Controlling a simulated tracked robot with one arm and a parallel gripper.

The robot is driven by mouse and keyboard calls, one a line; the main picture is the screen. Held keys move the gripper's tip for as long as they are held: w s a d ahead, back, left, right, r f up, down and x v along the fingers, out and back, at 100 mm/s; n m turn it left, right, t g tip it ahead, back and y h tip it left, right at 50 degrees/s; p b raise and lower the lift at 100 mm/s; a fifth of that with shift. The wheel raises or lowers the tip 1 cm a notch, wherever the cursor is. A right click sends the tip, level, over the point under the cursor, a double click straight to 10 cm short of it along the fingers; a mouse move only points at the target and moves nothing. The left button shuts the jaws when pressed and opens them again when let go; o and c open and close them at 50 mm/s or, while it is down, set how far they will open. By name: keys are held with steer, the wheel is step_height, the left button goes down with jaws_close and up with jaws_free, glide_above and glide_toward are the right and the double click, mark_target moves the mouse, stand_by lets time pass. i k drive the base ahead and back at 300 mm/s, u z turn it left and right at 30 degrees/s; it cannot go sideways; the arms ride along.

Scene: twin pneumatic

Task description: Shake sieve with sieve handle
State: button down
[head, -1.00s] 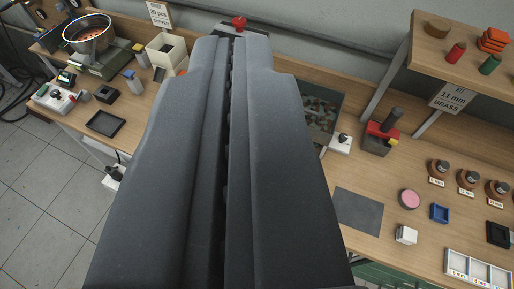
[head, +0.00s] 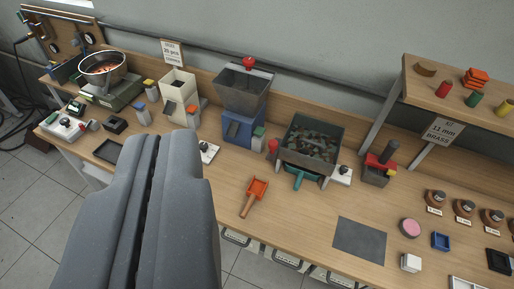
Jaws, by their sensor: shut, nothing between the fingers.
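The sieve (head: 336,159) is a dark grey square box full of small mixed pieces, standing on the bench right of centre. A teal sieve handle (head: 303,178) sticks out from its front side. My gripper (head: 162,143) fills the lower left of the picture, its two long dark fingers shut with only a thin dark seam between them. It is empty and well to the left of the sieve handle, apart from it. The fingers hide part of the bench's front left.
An orange scoop (head: 256,191) lies in front of a blue-based hopper (head: 240,125). A white switch box (head: 343,176) stands close right of the sieve, and a red-topped block (head: 376,172) beyond it. A grey mat (head: 359,241) lies flat in front. A shelf (head: 440,80) overhangs the right.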

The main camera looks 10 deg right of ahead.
mark_target(273, 145)
steer(key=u, duration=0.05)
steer(key=i, duration=1)
steer(key=z, duration=0.05)
